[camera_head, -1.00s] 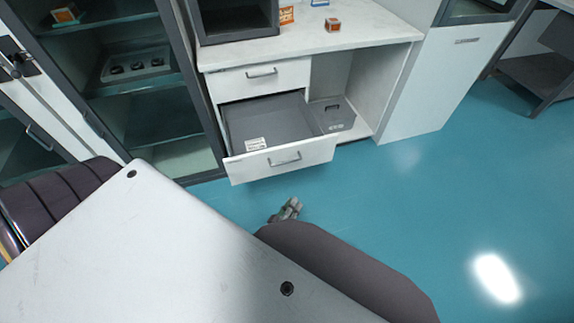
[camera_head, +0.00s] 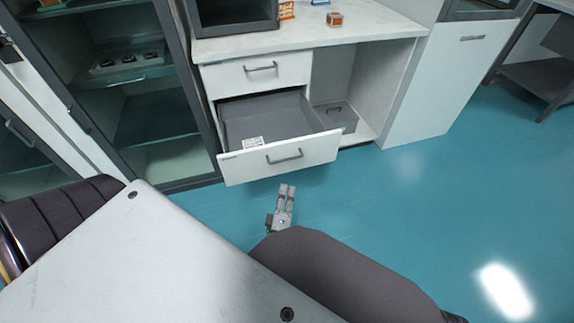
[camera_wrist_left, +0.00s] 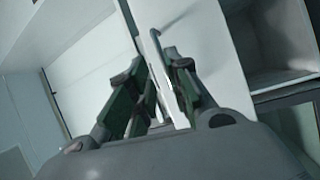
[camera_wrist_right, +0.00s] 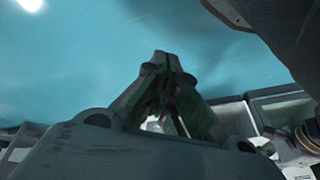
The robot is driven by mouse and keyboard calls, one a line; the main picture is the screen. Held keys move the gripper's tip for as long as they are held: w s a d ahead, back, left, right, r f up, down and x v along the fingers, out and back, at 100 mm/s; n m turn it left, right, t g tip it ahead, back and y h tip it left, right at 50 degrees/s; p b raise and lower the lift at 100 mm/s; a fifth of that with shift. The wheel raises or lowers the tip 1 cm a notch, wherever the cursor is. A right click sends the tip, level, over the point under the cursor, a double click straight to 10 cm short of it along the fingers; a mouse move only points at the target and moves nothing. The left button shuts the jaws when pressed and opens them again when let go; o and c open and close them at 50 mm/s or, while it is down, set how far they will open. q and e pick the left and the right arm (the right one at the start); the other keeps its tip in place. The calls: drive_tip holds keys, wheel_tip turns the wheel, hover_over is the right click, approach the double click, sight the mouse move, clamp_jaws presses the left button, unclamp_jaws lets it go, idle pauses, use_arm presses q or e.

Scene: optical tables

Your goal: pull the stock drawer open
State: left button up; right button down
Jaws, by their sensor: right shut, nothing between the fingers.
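The lower drawer (camera_head: 280,159) of the white cabinet stands pulled out, its grey inside showing. A small white label lies inside near its front, its text too small to read. The drawer's front has a grey bar handle (camera_head: 285,156). My left gripper (camera_head: 287,188) is below and in front of this handle in the head view, apart from the drawer. In the left wrist view its fingers (camera_wrist_left: 155,62) are apart, with a bar handle (camera_wrist_left: 160,62) beyond and between them. My right gripper (camera_wrist_right: 160,62) is shut and empty over the floor; it is out of the head view.
A shut drawer (camera_head: 258,71) sits above the open one. A grey lidded box (camera_head: 337,117) stands in the open bay to the right. A glass-door cabinet (camera_head: 165,150) is on the left. The blue floor (camera_head: 440,210) at right is clear.

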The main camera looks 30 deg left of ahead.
sight(287, 159)
use_arm(q)
drive_tip(key=shift+s+a+r+n+g+y+b, duration=0.15)
drive_tip(key=shift+s+a+n+y+b, duration=0.1)
drive_tip(key=shift+n+y+b, duration=0.3)
drive_tip(key=shift+s+a+f+n+g+y+b, duration=0.1)
drive_tip(key=shift+a+n+g+y+b, duration=0.15)
drive_tip(key=shift+n, duration=0.4)
use_arm(e)
drive_tip(key=shift+v, duration=0.8)
use_arm(q)
drive_tip(key=shift+r, duration=0.1)
use_arm(e)
drive_tip(key=shift+a, duration=0.2)
use_arm(q)
drive_tip(key=shift+w, duration=0.15)
